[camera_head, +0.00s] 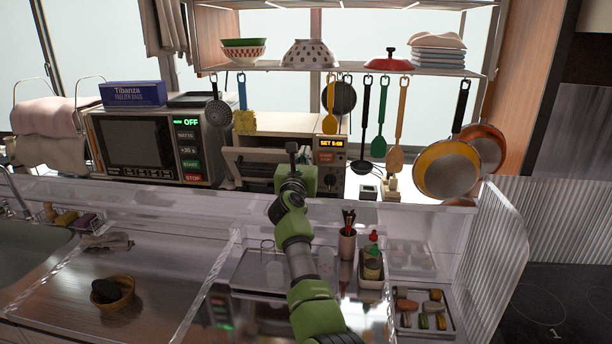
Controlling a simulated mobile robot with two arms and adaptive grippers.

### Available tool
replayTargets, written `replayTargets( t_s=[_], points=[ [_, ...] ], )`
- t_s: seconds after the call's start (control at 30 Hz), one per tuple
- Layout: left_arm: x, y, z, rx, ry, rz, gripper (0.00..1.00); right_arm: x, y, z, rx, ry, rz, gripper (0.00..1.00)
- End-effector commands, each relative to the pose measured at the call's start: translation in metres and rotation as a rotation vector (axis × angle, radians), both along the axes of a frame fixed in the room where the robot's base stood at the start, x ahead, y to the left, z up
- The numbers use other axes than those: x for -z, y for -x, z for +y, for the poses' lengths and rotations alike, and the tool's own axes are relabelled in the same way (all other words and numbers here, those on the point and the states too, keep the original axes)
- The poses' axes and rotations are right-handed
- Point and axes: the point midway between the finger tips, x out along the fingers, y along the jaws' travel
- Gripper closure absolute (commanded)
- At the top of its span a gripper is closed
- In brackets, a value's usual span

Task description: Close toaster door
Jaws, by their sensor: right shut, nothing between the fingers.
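The toaster (328,184) is a light-coloured oven with a dark front and an orange-lit display. It stands on the back counter, right of the microwave. Its door (254,170) shows as a dark panel with a pale bar along its top edge. The door looks tilted outward at least part way, but its exact angle is unclear. My right gripper (291,148) is shut and empty, pointing up in front of the toaster's front. The gripper and its arm hide the door's right part. I cannot tell whether they touch. My left gripper is not in view.
The microwave (127,143) stands left of the toaster. A clear partition (390,215) runs along the counter before it. Utensils and pans (447,168) hang above and to the right. A cup of utensils (347,245) stands beside my right arm.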

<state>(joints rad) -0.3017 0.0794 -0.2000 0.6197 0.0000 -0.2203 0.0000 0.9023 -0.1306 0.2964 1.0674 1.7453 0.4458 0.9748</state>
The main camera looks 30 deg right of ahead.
Motion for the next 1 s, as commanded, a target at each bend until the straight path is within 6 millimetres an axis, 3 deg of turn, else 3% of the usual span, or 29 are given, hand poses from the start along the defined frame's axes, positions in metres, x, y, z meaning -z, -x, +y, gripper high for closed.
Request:
replayTargets(
  t_s=[0.17, 1.0],
  points=[
    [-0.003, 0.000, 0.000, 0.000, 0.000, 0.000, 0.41, -0.019, -0.018, -0.012, 0.000, 0.000, 0.000, 1.00],
    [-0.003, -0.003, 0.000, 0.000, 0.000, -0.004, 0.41, -0.018, -0.018, -0.012, 0.000, 0.001, 0.000, 1.00]
  ],
)
